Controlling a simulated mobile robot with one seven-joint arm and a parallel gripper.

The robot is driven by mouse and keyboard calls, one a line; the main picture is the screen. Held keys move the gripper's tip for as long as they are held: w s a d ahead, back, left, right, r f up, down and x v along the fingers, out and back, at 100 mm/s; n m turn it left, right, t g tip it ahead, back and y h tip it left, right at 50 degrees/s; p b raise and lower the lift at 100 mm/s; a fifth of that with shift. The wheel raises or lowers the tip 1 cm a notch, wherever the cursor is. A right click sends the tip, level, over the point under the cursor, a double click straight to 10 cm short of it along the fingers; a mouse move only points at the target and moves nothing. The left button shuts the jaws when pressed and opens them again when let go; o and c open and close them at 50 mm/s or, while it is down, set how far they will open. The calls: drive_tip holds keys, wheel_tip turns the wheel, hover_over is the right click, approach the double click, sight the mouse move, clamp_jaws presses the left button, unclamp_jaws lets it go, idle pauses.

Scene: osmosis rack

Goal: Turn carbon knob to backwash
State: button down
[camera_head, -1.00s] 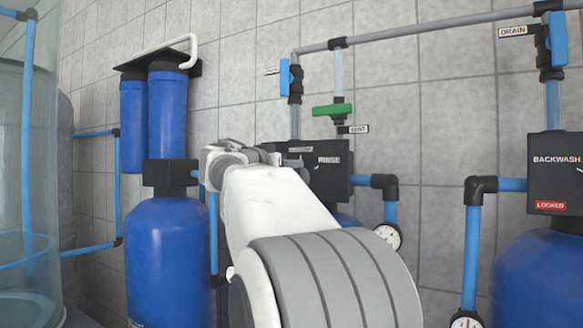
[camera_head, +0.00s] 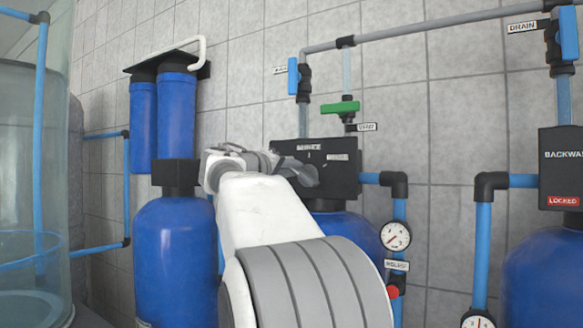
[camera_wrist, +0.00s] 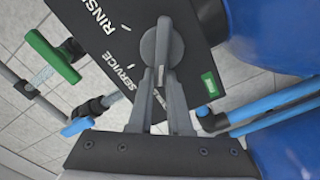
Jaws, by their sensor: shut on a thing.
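The carbon knob (camera_wrist: 161,45) is a grey rounded knob with a narrow bar on a dark control box (camera_wrist: 120,22). My gripper (camera_wrist: 161,78) has one finger on each side of the bar and is shut on it in the wrist view. "RINSE" and "SERVICE" labels show on the box; I see no backwash label there. In the head view the box (camera_head: 345,185) tops a blue tank, and my gripper (camera_head: 292,168) reaches it from the left. The fingers and knob are hard to tell apart there.
A second box (camera_head: 560,170) marked "BACKWASH" in part, with a red "LOCKED" tag, is at right. A green valve handle (camera_head: 340,107) and a blue one (camera_head: 293,76) are above my gripper. A gauge (camera_head: 396,236) and pipes are right. Blue tanks (camera_head: 175,260) stand left.

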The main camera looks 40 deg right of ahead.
drive_tip(key=shift+d+f+n, duration=0.15)
drive_tip(key=shift+f+n, duration=0.3)
drive_tip(key=shift+n, duration=0.05)
drive_tip(key=c, duration=0.8)
unclamp_jaws()
drive_tip(key=shift+r, duration=0.15)
drive_tip(key=shift+c, duration=0.2)
drive_tip(key=shift+s+r, duration=0.1)
drive_tip(key=shift+r, duration=0.05)
drive_tip(key=shift+r, duration=0.1)
